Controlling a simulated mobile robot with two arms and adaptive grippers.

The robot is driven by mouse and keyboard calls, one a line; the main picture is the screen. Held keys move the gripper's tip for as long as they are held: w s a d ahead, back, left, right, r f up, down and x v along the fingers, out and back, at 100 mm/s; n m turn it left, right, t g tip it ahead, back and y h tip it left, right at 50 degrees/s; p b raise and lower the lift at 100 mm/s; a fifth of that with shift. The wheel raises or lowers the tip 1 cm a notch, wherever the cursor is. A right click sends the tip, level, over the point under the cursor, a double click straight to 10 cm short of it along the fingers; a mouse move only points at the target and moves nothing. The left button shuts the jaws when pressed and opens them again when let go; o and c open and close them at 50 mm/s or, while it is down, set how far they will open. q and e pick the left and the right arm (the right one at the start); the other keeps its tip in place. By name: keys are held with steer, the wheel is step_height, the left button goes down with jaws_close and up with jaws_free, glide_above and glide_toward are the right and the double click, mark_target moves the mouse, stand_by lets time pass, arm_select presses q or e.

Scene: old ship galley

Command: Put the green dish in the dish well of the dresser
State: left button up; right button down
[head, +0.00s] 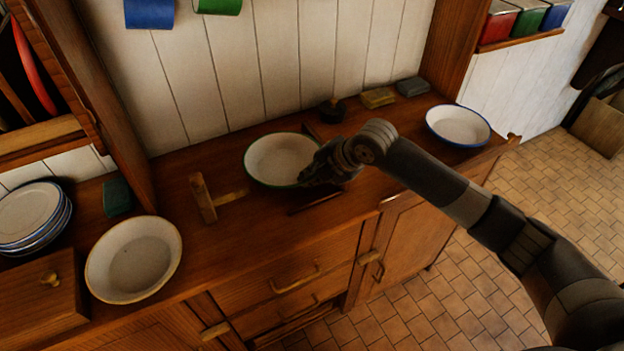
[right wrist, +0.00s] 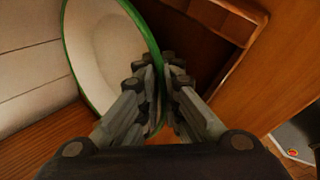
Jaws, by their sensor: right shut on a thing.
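The green dish (head: 275,160) is white inside with a green rim. In the head view it is over the middle of the dresser top (head: 240,250). My right gripper (head: 318,170) is at its right edge. In the right wrist view my fingers (right wrist: 160,90) are shut on the green rim of the dish (right wrist: 112,50), which stands tilted to the camera. A dark wood-edged recess, apparently the dish well (right wrist: 205,35), shows beside the dish there. In the head view its front edge (head: 316,203) shows, but the dish and gripper hide much of it. My left gripper is out of view.
A blue-rimmed dish (head: 458,125) stands right and a cream dish (head: 134,260) front left, near stacked plates (head: 30,215). A wooden T-shaped piece (head: 203,198) lies left of the green dish. A dark knobbed object (head: 332,110) and two small blocks (head: 378,97) are behind.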

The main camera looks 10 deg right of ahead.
step_height(320, 180, down, 2)
steer(key=shift+f, duration=0.15)
steer(key=c, duration=2.1)
jaws_free()
steer(key=shift+s+f, duration=0.1)
steer(key=shift+o, duration=0.2)
steer(key=b+v, duration=0.1)
steer(key=v, duration=1.1)
